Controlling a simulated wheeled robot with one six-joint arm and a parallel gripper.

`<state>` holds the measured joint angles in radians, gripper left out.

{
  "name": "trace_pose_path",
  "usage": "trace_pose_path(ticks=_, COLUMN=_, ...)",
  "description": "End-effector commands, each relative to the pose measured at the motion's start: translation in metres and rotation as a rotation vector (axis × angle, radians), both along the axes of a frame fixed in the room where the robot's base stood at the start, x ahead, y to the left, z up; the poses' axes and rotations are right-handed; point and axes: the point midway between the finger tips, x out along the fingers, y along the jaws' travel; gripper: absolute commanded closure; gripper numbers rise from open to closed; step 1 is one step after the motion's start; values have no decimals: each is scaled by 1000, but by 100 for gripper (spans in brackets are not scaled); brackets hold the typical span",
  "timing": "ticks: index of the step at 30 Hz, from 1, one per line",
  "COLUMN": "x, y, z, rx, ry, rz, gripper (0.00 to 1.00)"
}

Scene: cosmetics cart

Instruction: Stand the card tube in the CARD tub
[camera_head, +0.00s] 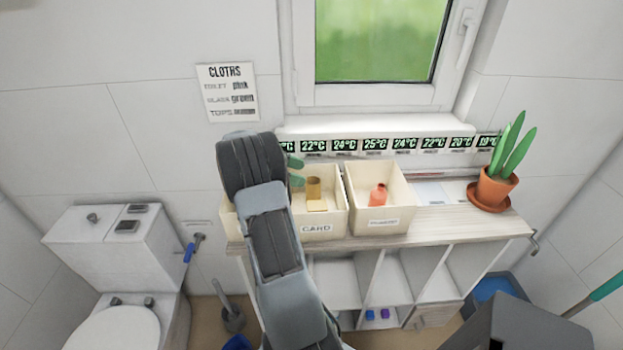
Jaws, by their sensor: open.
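The tan card tube (314,186) is in the cream tub labelled CARD (330,228) on the cart top, and it looks upright. A flat tan piece (316,205) lies in front of the tube in the same tub. My gripper (296,171) is at the tub's left side, just left of the tube, with its greenish fingers apart and nothing seen between them. They look clear of the tube, but the depth is hard to judge. My arm hides the left part of the CARD tub and the cart top there.
A second cream tub (382,225) stands right of the CARD tub with a coral-red bottle (378,194) inside. A potted plant (493,188) stands at the cart's right end. A window sill and temperature strip (375,144) run behind. A toilet (120,270) is at left.

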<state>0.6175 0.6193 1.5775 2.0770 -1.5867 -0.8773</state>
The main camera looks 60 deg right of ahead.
Motion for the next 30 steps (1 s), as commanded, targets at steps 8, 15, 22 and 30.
trace_pose_path(ticks=8, x=35, y=24, z=19, rx=-2, ry=-2, rz=1, gripper=27)
trace_pose_path(ticks=15, x=47, y=33, z=27, rx=-2, ry=-2, rz=-1, gripper=27)
trace_pose_path(ticks=22, x=59, y=30, z=41, rx=-69, ry=-50, rz=103, gripper=27)
trace_pose_path(ticks=30, x=154, y=54, z=130, rx=-347, ry=-364, rz=872, gripper=27)
